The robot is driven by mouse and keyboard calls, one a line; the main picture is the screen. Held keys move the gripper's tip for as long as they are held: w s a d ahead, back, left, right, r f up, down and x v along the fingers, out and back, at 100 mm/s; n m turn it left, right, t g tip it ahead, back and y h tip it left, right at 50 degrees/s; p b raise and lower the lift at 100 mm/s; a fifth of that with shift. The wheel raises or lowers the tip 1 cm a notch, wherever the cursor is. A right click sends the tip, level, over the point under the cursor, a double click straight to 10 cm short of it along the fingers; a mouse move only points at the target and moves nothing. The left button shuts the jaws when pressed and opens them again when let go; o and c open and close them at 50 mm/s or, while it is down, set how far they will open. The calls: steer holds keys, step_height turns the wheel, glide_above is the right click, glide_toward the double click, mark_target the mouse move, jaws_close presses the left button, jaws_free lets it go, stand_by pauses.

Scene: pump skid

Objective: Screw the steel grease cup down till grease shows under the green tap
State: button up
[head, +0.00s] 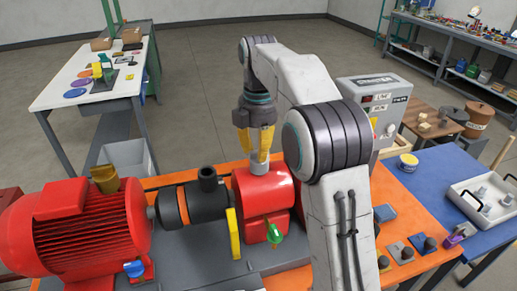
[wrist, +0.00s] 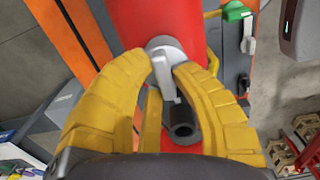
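The steel grease cup (head: 260,168) stands upright on top of the red pump housing (head: 262,200). My gripper (head: 257,158) points down at it from above. In the wrist view the yellow fingertips (wrist: 172,66) close in from both sides on the cup's flat upright grip (wrist: 164,76), with no clear gap. The fingers cover part of the cup. The green tap (head: 275,234) sits low on the front of the housing; it also shows in the wrist view (wrist: 234,12). I cannot make out any grease under it.
A red motor (head: 75,225) and a dark coupling section (head: 190,203) stand left of the pump. A yellow lever (head: 233,233) is beside it. A grey control box (head: 380,105) stands behind.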

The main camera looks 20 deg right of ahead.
jaws_close()
steer(key=shift+m+p, duration=0.3)
steer(key=m+p, duration=0.1)
steer(key=m, duration=0.2)
steer(key=shift+d+r+p, duration=0.1)
steer(key=shift+r+p, duration=0.05)
steer(key=shift+p, duration=0.25)
steer(key=m+p, duration=0.1)
steer(key=m, duration=0.2)
steer(key=shift+m+p, duration=0.3)
steer(key=shift+m, duration=0.1)
steer(key=m+p, duration=0.1)
steer(key=m, duration=0.3)
steer(key=shift+s+d, duration=0.1)
steer(key=shift+s, duration=0.05)
steer(key=shift+f+m+p, duration=0.2)
steer(key=shift+m+p, duration=0.5)
steer(key=shift+m, duration=1.4)
steer(key=shift+s, duration=0.1)
